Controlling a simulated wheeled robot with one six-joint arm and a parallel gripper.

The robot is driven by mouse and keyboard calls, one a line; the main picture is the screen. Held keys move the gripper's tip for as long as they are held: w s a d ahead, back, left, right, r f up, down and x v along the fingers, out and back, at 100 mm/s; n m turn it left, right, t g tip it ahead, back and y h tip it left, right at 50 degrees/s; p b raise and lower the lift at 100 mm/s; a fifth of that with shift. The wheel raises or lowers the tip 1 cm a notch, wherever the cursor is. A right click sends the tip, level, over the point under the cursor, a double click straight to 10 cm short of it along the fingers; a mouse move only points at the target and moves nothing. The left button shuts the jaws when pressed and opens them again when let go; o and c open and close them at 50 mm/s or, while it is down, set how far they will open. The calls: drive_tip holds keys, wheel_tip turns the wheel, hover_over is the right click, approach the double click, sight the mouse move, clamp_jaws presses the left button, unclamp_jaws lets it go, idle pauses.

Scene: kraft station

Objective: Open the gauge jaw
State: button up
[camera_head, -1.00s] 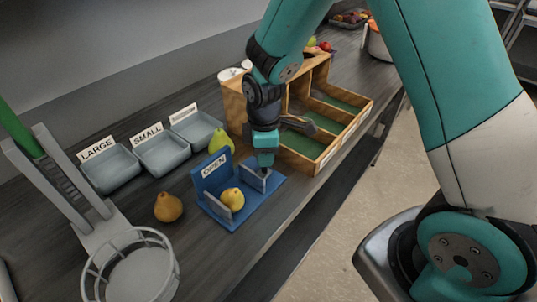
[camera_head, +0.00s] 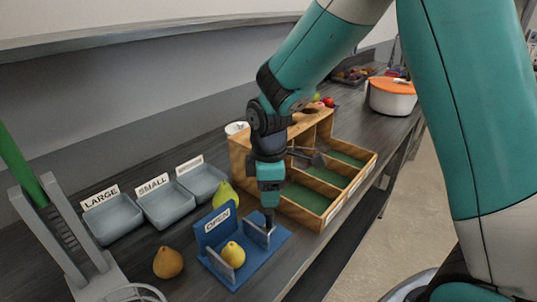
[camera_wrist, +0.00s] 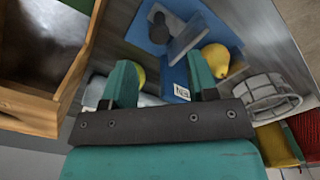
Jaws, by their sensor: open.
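The blue gauge (camera_head: 247,262) stands on the counter with an upright sign reading OPEN (camera_head: 217,219). It has two grey jaw plates, a left one (camera_head: 221,265) and a right one (camera_head: 257,233). A small yellow pear (camera_head: 233,254) sits between them, by the left plate, with a gap to the right plate. My gripper (camera_head: 268,214) points down at the right jaw plate, its tips just behind or beside it; contact cannot be told. In the wrist view its two fingers (camera_wrist: 162,85) are apart with nothing gripped, over the gauge's edge (camera_wrist: 176,80).
A brown-yellow pear (camera_head: 168,262) lies left of the gauge, and a green pear (camera_head: 225,195) behind it. Grey labelled trays (camera_head: 168,203) stand at the back left. A wooden divided box (camera_head: 305,200) is close to my gripper's right. A white pot (camera_head: 392,100) stands farther back.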

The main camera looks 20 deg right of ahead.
sight(269, 211)
wheel_tip(269, 211, up, 11)
drive_tip(key=shift+r+b, duration=0.2)
drive_tip(key=shift+b, duration=0.15)
drive_tip(key=s+a+m+y, duration=0.2)
drive_tip(key=s+a+m, duration=0.1)
drive_tip(key=s, duration=0.7)
drive_tip(key=s+a+r+m+y, duration=0.1)
drive_tip(key=s+a+m+y, duration=0.1)
drive_tip(key=s, duration=0.8)
drive_tip(key=shift+s+a+m, duration=0.25)
drive_tip(key=shift+a+m, duration=0.5)
drive_tip(key=shift+m, duration=0.15)
